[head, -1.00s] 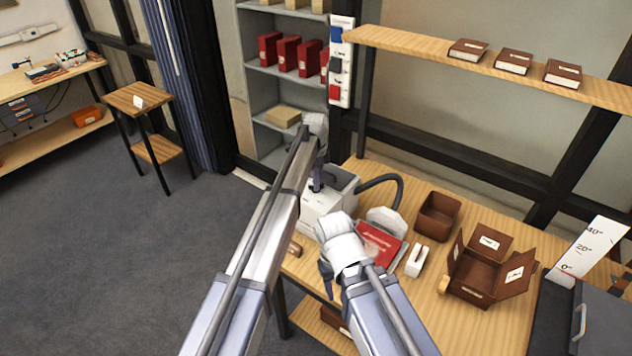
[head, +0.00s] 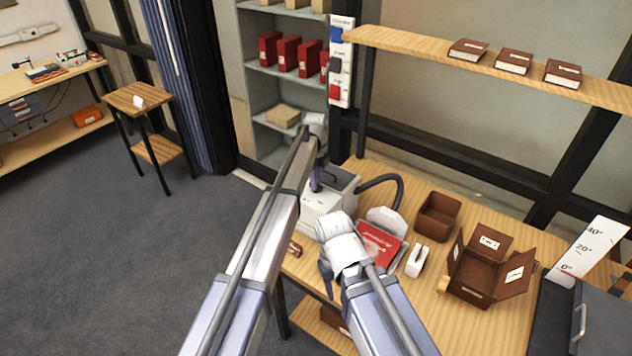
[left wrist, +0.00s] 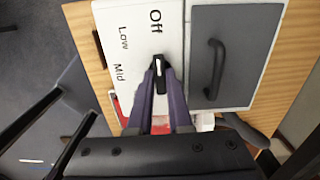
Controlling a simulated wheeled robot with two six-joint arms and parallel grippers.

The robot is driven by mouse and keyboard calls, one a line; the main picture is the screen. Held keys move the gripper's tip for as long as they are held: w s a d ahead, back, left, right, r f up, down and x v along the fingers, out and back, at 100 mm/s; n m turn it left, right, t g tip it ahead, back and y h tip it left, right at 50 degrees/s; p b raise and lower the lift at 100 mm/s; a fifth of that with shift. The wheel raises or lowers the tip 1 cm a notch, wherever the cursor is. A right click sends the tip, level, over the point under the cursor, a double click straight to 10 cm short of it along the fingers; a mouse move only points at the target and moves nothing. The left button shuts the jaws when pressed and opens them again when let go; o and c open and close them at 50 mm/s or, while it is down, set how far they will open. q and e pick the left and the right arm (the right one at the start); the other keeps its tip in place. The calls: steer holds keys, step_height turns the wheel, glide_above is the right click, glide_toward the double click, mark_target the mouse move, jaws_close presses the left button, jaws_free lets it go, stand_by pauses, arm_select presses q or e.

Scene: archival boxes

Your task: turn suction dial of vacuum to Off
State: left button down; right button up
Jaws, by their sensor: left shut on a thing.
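The vacuum (head: 322,207) is a pale box with a dark hose on the wooden table. In the left wrist view its white dial face (left wrist: 112,18) reads Off, Low and Mid, beside a grey lid with a black handle. My left gripper (head: 317,182) is over the vacuum. In the left wrist view its purple fingers are shut on the black suction dial (left wrist: 160,68). The dial's white mark lies nearly upright in that view, with its upper end toward Off. The fingers hide the dial's sides. My right gripper (head: 326,282) hangs near the table's front edge, its jaws unclear.
On the table are a red booklet (head: 377,246), a white block-like item (head: 418,260), a brown open box (head: 438,216) and a brown box with raised flaps (head: 478,285). A shelf (head: 590,85) with brown boxes runs above.

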stand_by(0.4)
arm_select(q)
steer(key=c, duration=0.8)
jaws_free()
steer(key=shift+c, duration=0.2)
step_height(320, 180, up, 8)
steer(key=p, duration=0.8)
steer(key=shift+f, duration=0.1)
